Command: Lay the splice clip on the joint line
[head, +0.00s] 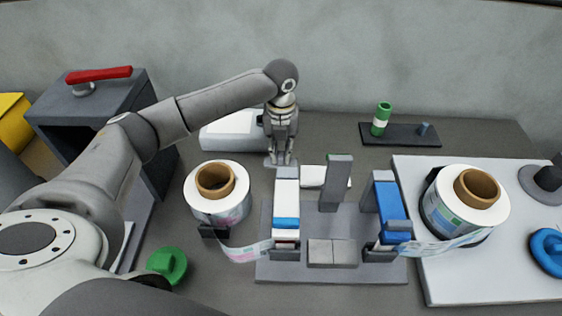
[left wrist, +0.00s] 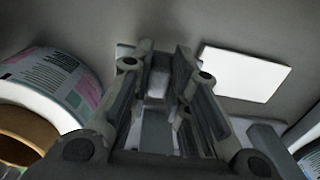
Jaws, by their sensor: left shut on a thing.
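My left gripper (head: 281,156) points down behind the splicing fixture (head: 378,271) and is shut on a small grey piece (head: 279,163), probably the splice clip; the fingers hide much of it. In the left wrist view the gripper's fingers (left wrist: 160,65) show with a pale grey piece (left wrist: 158,82) between them. A grey block (head: 332,253) at the front of the fixture has a thin seam across its middle. Label tape (head: 247,251) runs from the left reel (head: 232,205) to the fixture, and another from the right reel (head: 447,214). My right gripper is out of view.
A white-topped clamp (head: 286,195), a grey post (head: 336,183) and a blue clamp (head: 389,203) rise from the fixture. A white card (head: 313,176) lies behind it; it also shows in the left wrist view (left wrist: 245,72). A green knob (head: 167,263) stands at front left.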

